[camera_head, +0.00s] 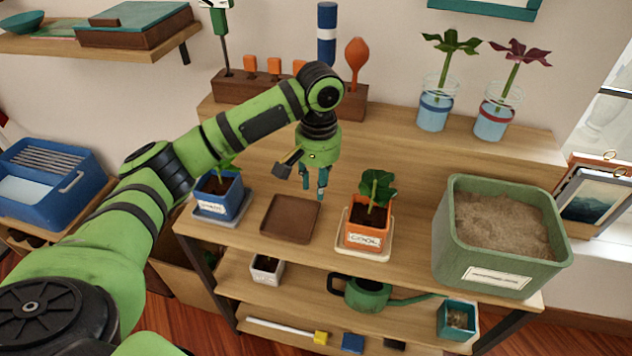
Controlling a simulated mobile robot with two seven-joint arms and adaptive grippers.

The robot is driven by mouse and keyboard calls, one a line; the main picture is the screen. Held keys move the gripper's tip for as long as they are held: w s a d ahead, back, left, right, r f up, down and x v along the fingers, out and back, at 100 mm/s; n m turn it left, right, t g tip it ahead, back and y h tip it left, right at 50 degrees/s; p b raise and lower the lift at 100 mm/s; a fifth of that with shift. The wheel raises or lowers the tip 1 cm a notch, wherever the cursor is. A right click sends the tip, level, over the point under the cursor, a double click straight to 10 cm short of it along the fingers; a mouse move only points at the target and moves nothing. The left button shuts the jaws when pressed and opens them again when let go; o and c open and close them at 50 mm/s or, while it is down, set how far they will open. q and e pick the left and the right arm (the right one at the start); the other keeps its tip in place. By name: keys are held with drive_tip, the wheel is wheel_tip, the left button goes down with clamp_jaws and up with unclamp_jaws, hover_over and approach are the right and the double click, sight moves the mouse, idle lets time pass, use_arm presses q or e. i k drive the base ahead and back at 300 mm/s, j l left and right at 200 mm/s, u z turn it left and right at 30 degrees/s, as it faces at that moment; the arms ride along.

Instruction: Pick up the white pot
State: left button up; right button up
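The small white pot (265,271) stands upright on the middle shelf, below the wooden top, near the left end, with dark soil inside. My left gripper (313,190) points down above the wooden top, beside the brown square tray (290,218). Its fingers are apart with nothing between them. It is higher than the white pot and to its right, well clear of it. My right gripper is not in view.
On the top stand a blue pot (219,196), an orange pot (369,232) on a saucer, and a green soil bin (500,233). A green watering can (368,294) shares the white pot's shelf. The top board's front edge overhangs that shelf.

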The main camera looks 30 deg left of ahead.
sight(268, 265)
drive_tip(key=u, duration=1.35)
